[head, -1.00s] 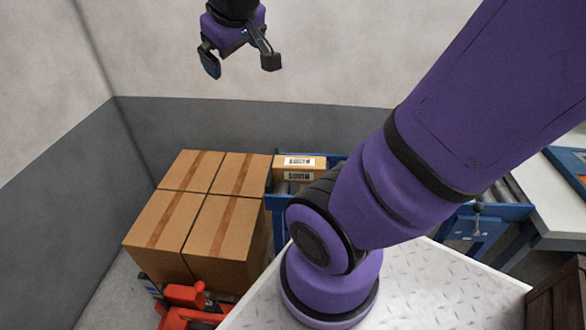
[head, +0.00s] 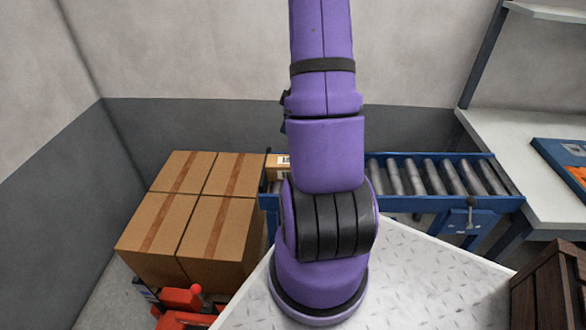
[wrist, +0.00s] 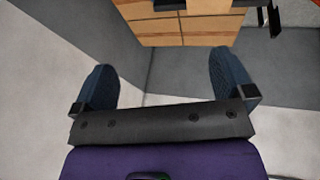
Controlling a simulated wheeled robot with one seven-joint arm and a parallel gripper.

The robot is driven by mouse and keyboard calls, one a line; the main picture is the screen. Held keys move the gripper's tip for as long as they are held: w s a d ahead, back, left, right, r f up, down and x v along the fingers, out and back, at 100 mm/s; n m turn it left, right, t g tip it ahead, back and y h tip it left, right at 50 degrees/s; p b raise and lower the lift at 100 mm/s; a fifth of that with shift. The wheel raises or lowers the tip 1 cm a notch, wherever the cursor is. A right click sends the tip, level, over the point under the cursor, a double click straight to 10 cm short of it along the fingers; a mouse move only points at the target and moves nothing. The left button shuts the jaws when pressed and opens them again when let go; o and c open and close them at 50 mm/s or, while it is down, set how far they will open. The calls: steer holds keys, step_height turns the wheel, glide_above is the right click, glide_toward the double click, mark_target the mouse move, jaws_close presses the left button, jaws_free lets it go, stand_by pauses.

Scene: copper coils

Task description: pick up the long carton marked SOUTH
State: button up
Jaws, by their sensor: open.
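A tan carton with a white label (head: 280,169) sits at the left end of the roller conveyor. My arm hides most of it in the head view, and its marking cannot be read now. My gripper (wrist: 160,66) is open and empty in the wrist view, its two dark blue fingers wide apart. I cannot make out the labelled carton in the wrist view.
Large taped cartons (head: 190,210) are stacked left of the conveyor; the stack also shows in the wrist view (wrist: 180,25). The blue-framed roller conveyor (head: 440,203) runs right to a white bench (head: 520,150). A red machine part (head: 180,300) and a brown crate (head: 555,285) stand in front.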

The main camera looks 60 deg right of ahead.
mark_target(277, 167)
steer(key=s+f+y, duration=0.1)
steer(key=s+f, duration=0.1)
steer(key=s+f+y, duration=0.1)
steer(key=f, duration=0.1)
steer(key=s+f+y, duration=0.1)
steer(key=s+f, duration=0.1)
steer(key=f, duration=0.1)
steer(key=shift+s+a+g, duration=0.25)
steer(key=shift+s+g, duration=0.05)
steer(key=shift+s, duration=0.05)
steer(key=shift+a+f, duration=0.15)
steer(key=shift+f, duration=0.15)
steer(key=shift+x, duration=5.05)
steer(key=shift+s+a, duration=0.15)
steer(key=c, duration=1.1)
